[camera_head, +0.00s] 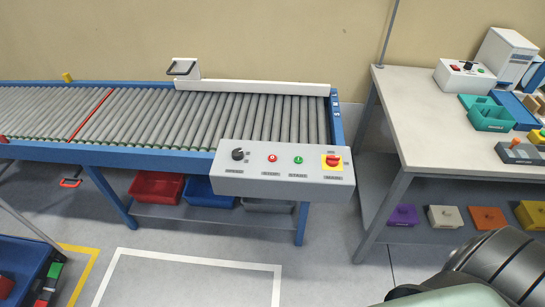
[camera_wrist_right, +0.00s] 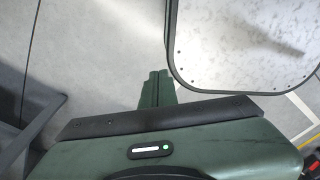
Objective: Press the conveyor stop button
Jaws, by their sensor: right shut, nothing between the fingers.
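The conveyor's grey control box (camera_head: 240,183) is mounted at the near right end of the roller conveyor. On it, from left to right, are a black knob (camera_head: 238,154), a red button (camera_head: 272,158) that looks like the stop button, a green button (camera_head: 298,160) and a red rotary switch on a yellow plate (camera_head: 324,168). The labels are too small to read surely. My right gripper (camera_wrist_right: 157,77) shows in the right wrist view, with its fingers together and empty above the grey floor, apart from the box. My left gripper is not in view.
The roller conveyor (camera_head: 180,155) has a blue frame, with red, blue and grey bins beneath. A grey workbench (camera_head: 420,115) stands to the right, with another control box (camera_head: 464,75) and teal trays. My right arm is at the lower right.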

